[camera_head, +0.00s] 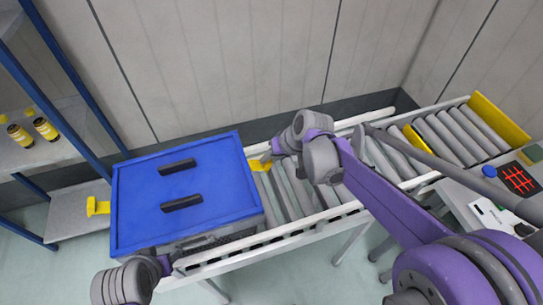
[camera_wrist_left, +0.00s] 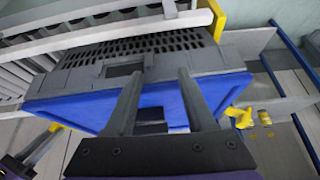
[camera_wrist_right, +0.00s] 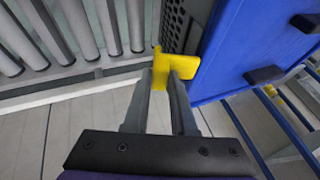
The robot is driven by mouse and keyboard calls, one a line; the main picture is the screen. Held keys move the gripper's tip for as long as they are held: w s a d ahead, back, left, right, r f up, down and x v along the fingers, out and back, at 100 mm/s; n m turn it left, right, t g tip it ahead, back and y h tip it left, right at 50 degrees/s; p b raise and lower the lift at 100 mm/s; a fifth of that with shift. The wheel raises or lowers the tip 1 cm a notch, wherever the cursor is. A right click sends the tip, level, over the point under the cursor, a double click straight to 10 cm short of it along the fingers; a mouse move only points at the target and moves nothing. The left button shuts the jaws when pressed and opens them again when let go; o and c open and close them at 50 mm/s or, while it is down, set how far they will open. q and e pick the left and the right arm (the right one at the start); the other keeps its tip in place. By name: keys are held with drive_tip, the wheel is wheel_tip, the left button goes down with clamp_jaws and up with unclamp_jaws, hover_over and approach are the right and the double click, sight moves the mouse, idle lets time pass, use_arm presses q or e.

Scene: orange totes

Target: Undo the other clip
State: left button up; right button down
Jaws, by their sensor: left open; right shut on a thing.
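A grey tote (camera_wrist_left: 180,55) with a blue lid (camera_head: 140,200) sits on the roller conveyor. The lid carries two black handles. One yellow clip (camera_head: 97,207) sticks out from the tote's left side; it also shows in the left wrist view (camera_wrist_left: 240,117). The other yellow clip (camera_wrist_right: 178,65) is at the right side, by the lid's edge. My right gripper (camera_wrist_right: 168,72) is shut on this clip; in the head view the wrist hides part of it. My left gripper (camera_wrist_left: 160,75) is open and empty at the tote's front, its fingers over the front wall and lid edge.
The roller conveyor (camera_head: 290,190) runs on to the right, with a yellow end stop (camera_head: 500,118). A panel with a red grid display (camera_head: 518,178) stands at the right. A wall closes the back.

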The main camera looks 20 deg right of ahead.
sight(257, 167)
drive_tip(key=shift+a+r+h, duration=0.4)
drive_tip(key=shift+r+h, duration=0.15)
drive_tip(key=shift+h, duration=0.35)
drive_tip(key=h, duration=0.1)
drive_tip(key=a+r+n+h, duration=0.1)
drive_tip(key=shift+h, duration=0.3)
drive_tip(key=h, duration=0.1)
drive_tip(key=a+h, duration=0.1)
drive_tip(key=shift+r+n+h, duration=0.25)
drive_tip(key=shift+n+h, duration=0.05)
drive_tip(key=shift+s+a+r+n+h+b, duration=0.15)
drive_tip(key=shift+a+h+b, duration=0.15)
drive_tip(key=shift+h, duration=0.45)
drive_tip(key=shift+w+a+r+n+h+b, duration=0.15)
drive_tip(key=shift+a+h, duration=0.15)
drive_tip(key=shift+h, duration=0.45)
drive_tip(key=shift+s, duration=0.1)
drive_tip(key=c, duration=0.7)
unclamp_jaws()
drive_tip(key=shift+r, duration=0.15)
